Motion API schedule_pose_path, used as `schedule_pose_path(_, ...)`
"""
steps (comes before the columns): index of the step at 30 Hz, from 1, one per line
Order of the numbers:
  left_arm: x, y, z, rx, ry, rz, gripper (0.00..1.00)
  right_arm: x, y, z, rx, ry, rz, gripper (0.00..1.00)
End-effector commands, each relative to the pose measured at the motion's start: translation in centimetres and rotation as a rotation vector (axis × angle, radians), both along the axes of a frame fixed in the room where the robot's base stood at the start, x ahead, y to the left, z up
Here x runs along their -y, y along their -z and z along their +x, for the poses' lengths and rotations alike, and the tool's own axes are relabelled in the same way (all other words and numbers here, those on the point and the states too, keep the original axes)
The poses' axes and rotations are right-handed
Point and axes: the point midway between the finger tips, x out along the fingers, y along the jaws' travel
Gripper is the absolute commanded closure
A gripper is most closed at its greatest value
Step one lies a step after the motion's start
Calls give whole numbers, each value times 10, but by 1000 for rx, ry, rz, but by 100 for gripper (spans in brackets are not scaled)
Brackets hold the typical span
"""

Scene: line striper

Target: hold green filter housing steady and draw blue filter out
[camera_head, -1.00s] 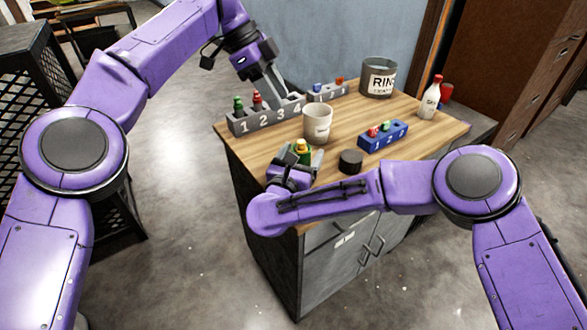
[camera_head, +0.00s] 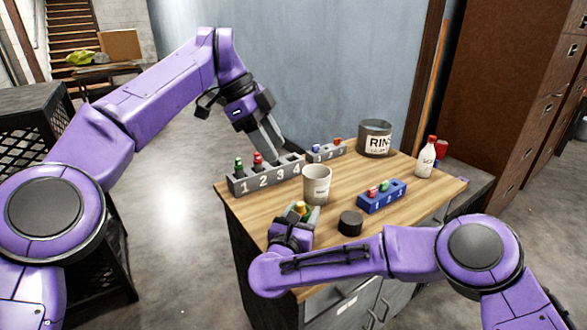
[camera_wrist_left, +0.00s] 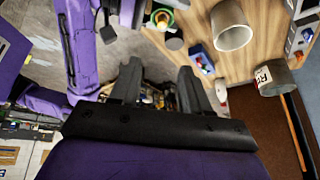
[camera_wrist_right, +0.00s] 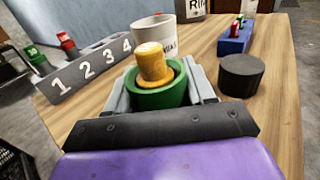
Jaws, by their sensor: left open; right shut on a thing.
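The green filter housing (camera_wrist_right: 158,98) stands between the fingers of my right gripper (camera_head: 298,213), which is shut on it at the table's front left. A yellow-orange filter (camera_wrist_right: 152,65) sticks up out of the housing; no blue one shows in it. A small blue-topped piece (camera_head: 316,148) sits in the small grey rack (camera_head: 327,155) at the back. My left gripper (camera_head: 276,148) is open and empty, above the numbered grey rack. The housing also shows at the top of the left wrist view (camera_wrist_left: 168,4).
The numbered grey rack (camera_head: 265,181) holds green and red pieces at 1 and 2. A white cup (camera_head: 317,186) stands close behind the housing, a black round piece (camera_head: 350,223) to its right. A blue rack (camera_head: 381,198), RINSE can (camera_head: 375,138) and white bottle (camera_head: 426,160) stand farther right.

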Motion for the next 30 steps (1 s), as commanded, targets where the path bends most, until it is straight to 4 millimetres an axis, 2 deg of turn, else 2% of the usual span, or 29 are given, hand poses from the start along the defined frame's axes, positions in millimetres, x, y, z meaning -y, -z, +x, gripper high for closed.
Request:
schedule_pose_path(1,2,-9,-10,24,3,38,53,0,1,0,-3,0,-1,92)
schedule_pose_path(4,7,-4,-23,29,-136,119,53,0,2,0,-3,0,-1,92)
schedule_pose_path(12,24,46,-31,-53,-613,150,53,0,1,0,-1,0,-1,92)
schedule_pose_path(15,28,49,-26,-72,-725,121,53,0,1,0,-1,1,-1,92)
schedule_pose_path(22,31,56,-22,-93,-799,106,53,0,1,0,-1,0,-1,92)
schedule_pose_path(30,41,91,-15,-94,-798,106,53,0,1,0,-1,0,-1,92)
